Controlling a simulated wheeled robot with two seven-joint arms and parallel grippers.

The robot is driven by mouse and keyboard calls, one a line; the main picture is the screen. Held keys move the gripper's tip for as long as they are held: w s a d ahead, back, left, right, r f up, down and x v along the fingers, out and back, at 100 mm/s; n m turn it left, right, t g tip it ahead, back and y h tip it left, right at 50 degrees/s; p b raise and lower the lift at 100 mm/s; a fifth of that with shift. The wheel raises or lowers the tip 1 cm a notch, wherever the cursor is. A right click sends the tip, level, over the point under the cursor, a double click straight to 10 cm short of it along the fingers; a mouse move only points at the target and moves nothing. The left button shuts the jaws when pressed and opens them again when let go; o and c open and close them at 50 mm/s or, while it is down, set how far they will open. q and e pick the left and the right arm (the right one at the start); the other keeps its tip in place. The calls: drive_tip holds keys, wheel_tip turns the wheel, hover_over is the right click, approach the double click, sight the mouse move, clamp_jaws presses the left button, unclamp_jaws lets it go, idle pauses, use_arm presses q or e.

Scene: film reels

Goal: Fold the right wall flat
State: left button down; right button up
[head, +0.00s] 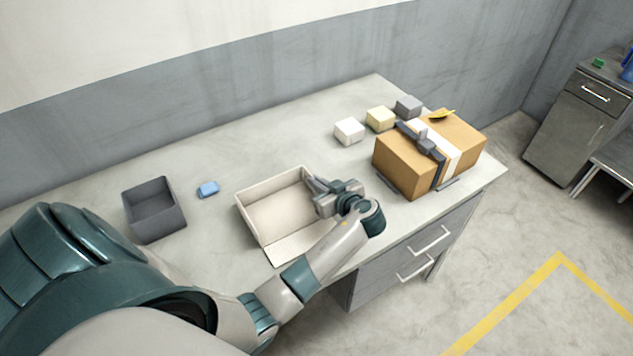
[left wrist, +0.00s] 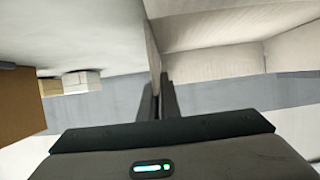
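A beige open box (head: 270,208) stands on the table; its near wall (head: 285,250) lies folded out flat, while its back and left walls stand up. The right wall is mostly hidden behind my left gripper (head: 322,190) in the head view. In the left wrist view the right wall (left wrist: 152,45) shows nearly edge-on and upright, running down between the fingertips of my left gripper (left wrist: 161,90). The fingers are close together on it, with the box's inside to the right of them. My right gripper is not in either view.
A dark grey bin (head: 155,212) and blue object (head: 208,189) are left. Bare table lies between box and carton.

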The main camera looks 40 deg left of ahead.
use_arm(q)
drive_tip(key=shift+w+g, duration=0.15)
drive_tip(key=shift+g, duration=0.15)
drive_tip(key=shift+w+d+f+m+g+b, duration=0.15)
drive_tip(key=shift+w+d+m+g+b, duration=0.1)
drive_tip(key=shift+w+m+b, duration=0.25)
drive_tip(key=shift+w+d+f+m+g+b, duration=0.15)
drive_tip(key=shift+w+m+g+b, duration=0.1)
drive_tip(key=shift+m+b, duration=0.45)
drive_tip(key=shift+w+d+f+m+g+y+b, duration=0.15)
drive_tip(key=shift+w+m+g+y+b, duration=0.25)
drive_tip(key=shift+m+b, duration=0.25)
drive_tip(key=shift+w+d+f+m+g+y+b, duration=0.15)
drive_tip(key=shift+w+m+g+y+b, duration=0.25)
drive_tip(key=shift+m+b, duration=0.25)
drive_tip(key=shift+r, duration=0.1)
drive_tip(key=c, duration=2)
unclamp_jaws()
